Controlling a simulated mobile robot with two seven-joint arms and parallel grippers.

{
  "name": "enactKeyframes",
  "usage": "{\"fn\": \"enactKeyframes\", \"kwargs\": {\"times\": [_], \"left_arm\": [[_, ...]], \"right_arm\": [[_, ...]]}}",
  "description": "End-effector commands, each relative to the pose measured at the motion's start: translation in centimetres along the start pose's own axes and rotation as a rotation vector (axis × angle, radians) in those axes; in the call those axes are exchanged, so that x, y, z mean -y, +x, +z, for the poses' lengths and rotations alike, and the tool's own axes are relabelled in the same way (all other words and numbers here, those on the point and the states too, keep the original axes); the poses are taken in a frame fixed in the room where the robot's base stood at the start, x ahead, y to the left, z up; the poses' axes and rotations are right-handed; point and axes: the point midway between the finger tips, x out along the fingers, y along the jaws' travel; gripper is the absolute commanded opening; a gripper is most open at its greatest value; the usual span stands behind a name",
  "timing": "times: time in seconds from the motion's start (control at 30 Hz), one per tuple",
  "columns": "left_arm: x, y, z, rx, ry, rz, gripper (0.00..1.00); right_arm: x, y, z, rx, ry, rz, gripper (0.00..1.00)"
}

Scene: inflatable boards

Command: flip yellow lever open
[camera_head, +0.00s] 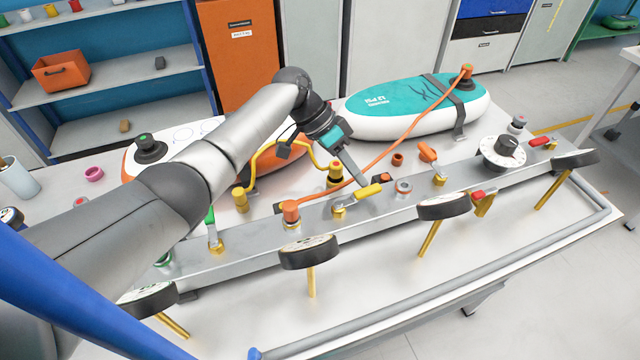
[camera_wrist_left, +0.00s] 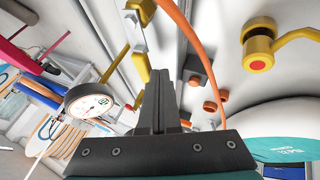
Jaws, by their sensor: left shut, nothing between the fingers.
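The yellow lever (camera_head: 367,191) sits on a brass valve (camera_head: 339,206) on the long grey metal rail. Its handle points right along the rail. My left gripper (camera_head: 361,182) reaches down from behind, its fingers closed and empty, with the tips close beside the yellow handle. I cannot tell whether they touch it. In the left wrist view the yellow handle (camera_wrist_left: 143,69) shows just left of the shut fingertips (camera_wrist_left: 162,78), partly hidden behind them. My right gripper is not in view.
Gauges stand along the rail's front, one (camera_head: 308,252) left of the lever and one (camera_head: 443,206) right of it. An orange hose (camera_head: 385,152) runs behind the fingers to a teal board (camera_head: 415,108).

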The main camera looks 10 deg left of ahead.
Motion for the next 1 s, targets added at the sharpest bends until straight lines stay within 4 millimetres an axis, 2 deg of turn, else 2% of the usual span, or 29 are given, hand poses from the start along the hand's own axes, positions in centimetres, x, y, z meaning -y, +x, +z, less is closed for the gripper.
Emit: {"fn": "enactKeyframes", "kwargs": {"times": [0.83,1.0], "left_arm": [[-0.6,0.4,-0.3,-0.002,-0.001,0.0,0.0],[-0.5,-0.9,-0.3,-0.004,-0.002,-0.002,0.0]], "right_arm": [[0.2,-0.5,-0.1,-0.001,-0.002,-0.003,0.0],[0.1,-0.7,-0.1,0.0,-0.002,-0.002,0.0]]}}
